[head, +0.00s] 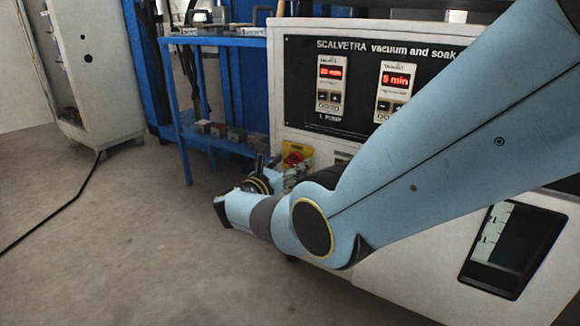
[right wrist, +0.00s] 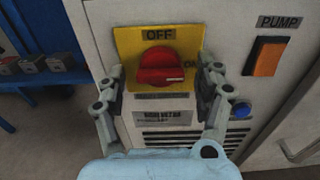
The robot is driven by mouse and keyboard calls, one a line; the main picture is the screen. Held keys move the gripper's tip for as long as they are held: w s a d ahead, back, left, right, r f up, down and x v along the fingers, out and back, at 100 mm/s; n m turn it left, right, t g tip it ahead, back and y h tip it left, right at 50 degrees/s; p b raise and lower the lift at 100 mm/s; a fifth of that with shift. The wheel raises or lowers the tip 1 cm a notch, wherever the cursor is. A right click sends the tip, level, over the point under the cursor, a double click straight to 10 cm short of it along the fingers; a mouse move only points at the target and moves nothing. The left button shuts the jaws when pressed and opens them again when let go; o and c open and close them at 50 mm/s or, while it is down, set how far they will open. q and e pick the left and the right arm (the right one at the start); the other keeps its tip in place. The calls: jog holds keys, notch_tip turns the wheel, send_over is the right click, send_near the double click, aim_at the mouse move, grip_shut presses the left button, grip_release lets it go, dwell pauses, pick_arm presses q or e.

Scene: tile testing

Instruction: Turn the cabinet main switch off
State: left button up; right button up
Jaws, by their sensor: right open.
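The cabinet main switch is a red rotary knob (right wrist: 162,66) on a yellow plate in the right wrist view. The plate reads OFF above the knob and ON at its right. The knob's white mark points right, toward ON. In the head view the switch (head: 296,152) shows partly behind my right arm. My right gripper (right wrist: 159,82) is open, with one finger on each side of the plate's lower part. The knob lies between the fingertips in the picture; I cannot tell whether they touch it. The right gripper also shows in the head view (head: 282,172). My left gripper is not in view.
An orange PUMP switch (right wrist: 265,56) and a blue button (right wrist: 241,110) sit right of the main switch. The white cabinet (head: 277,75) carries two red displays. A blue shelf (head: 215,41) stands left of it. The floor at left is clear except for a black cable (head: 62,208).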

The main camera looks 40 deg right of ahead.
jog(key=shift+c, duration=0.2)
jog(key=c, duration=1.1)
